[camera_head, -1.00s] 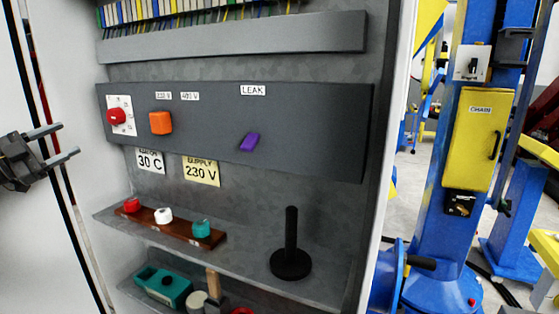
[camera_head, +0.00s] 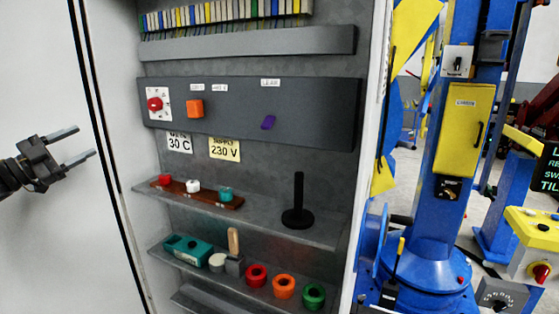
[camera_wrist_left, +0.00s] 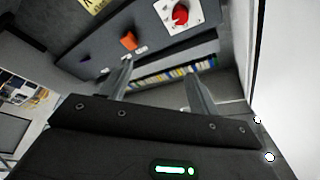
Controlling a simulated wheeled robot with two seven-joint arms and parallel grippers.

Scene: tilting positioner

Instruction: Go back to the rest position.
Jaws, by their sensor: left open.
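My left gripper (camera_head: 78,146) is at the left of the head view, in front of the white cabinet door or wall. Its two fingers are apart and nothing is between them. In the left wrist view the fingers (camera_wrist_left: 158,84) are also spread and empty, with the cabinet's grey panel beyond them. My right gripper shows in neither view.
The open cabinet has a panel (camera_head: 320,105) with a red knob (camera_head: 155,104), an orange switch (camera_head: 195,108) and a purple lever (camera_head: 268,122). Its shelves hold a black post (camera_head: 298,205), a teal box (camera_head: 187,250) and coloured rings. A blue column (camera_head: 450,150) stands right.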

